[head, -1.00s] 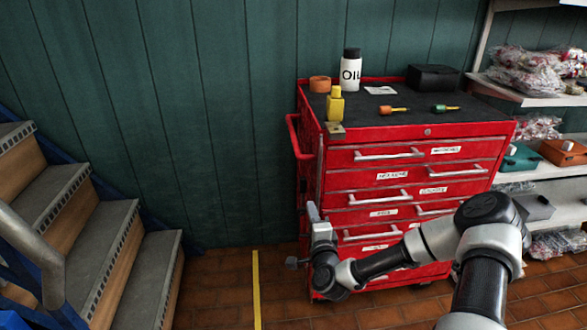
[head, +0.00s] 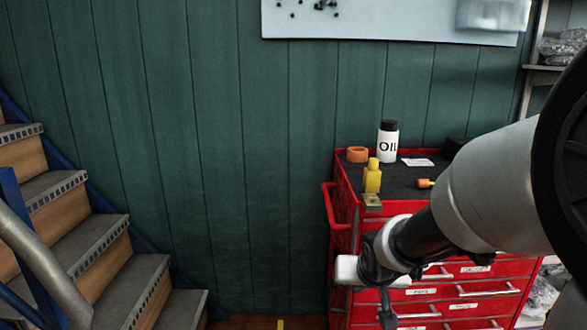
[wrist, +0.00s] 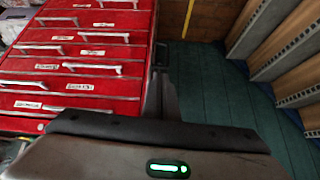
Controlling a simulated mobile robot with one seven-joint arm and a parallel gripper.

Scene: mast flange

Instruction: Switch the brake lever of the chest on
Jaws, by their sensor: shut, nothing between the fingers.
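The red tool chest (head: 345,215) stands at the right in the head view, its left part in sight behind my arm. A small brass-coloured piece (head: 373,202) sits at its front left top corner, below a yellow bottle (head: 372,178). I cannot tell whether this piece is the brake lever; no other lever is clear. My gripper (wrist: 162,52) is shut and empty. In the wrist view its dark fingers lie beside the chest's drawer front (wrist: 80,60), seen upside down. In the head view my arm hides part of the drawers, and the fingertips are not clear.
An oil bottle (head: 388,142) and an orange ring (head: 357,154) stand on the chest top. A red side handle (head: 328,210) juts from its left side. Stairs (head: 60,235) rise at the left. The green wall (head: 230,150) between them is clear.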

